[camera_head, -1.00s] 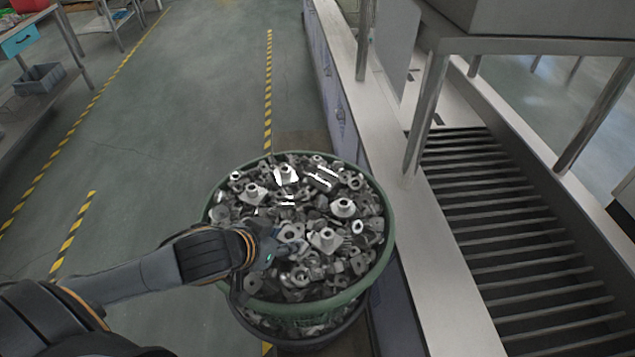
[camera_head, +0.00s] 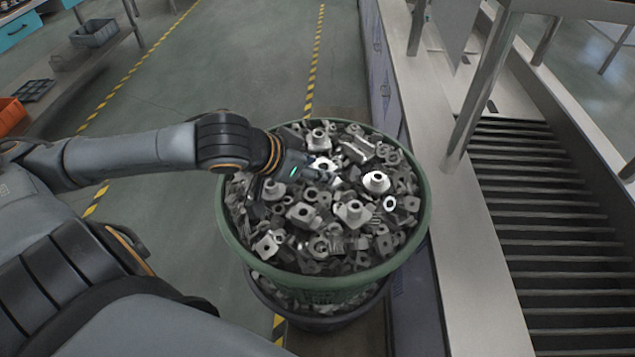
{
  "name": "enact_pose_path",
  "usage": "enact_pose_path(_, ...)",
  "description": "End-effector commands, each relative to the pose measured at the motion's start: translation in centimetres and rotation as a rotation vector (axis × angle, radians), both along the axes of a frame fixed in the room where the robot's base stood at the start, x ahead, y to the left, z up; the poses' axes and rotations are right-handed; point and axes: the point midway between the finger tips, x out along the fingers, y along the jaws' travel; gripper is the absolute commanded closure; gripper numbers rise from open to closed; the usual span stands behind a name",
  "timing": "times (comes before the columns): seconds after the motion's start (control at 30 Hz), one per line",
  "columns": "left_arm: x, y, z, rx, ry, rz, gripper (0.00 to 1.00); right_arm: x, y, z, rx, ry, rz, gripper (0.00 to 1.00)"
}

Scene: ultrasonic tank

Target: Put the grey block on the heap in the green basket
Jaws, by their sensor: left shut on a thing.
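The green basket (camera_head: 236,243) stands in the middle of the head view, filled with a heap of grey metal parts (camera_head: 345,205). My left gripper (camera_head: 312,168) reaches in from the left over the back left part of the heap. It is shut on the grey block (camera_head: 324,167), of which only a small bright part seems to show at the fingertips. The block looks much like the parts around it, and I cannot tell whether it touches the heap. My right gripper is not in view.
A pale bench edge (camera_head: 455,255) runs along the basket's right side, with a slatted rack (camera_head: 545,225) beyond it. A grey bin (camera_head: 94,32) sits on a shelf at the upper left. The floor left of and behind the basket is open, with yellow and black tape.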

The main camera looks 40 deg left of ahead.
Motion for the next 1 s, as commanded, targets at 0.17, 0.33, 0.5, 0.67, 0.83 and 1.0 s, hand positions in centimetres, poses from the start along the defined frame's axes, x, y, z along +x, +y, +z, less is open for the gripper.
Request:
enact_pose_path(0.17, 3.3, 2.1, -1.2, -0.006, -0.002, 0.007, 0.95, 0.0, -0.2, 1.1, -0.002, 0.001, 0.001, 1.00)
enact_pose_path(0.33, 5.7, 3.6, -4.4, -0.005, 0.001, 0.005, 0.95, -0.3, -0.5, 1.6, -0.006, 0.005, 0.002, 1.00)
enact_pose_path(0.5, 7.3, 4.6, -6.6, -0.003, 0.000, 0.003, 0.95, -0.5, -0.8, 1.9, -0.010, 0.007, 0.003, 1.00)
enact_pose_path(0.67, 7.9, 4.9, -7.6, -0.003, -0.002, 0.001, 0.95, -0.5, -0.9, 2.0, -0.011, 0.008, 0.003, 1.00)
enact_pose_path(0.83, 8.0, 5.0, -9.9, -0.002, 0.002, 0.001, 0.95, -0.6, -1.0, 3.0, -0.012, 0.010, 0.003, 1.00)
enact_pose_path(1.0, 8.1, 5.0, -11.0, -0.001, -0.002, -0.001, 0.95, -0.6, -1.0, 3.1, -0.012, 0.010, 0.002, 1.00)
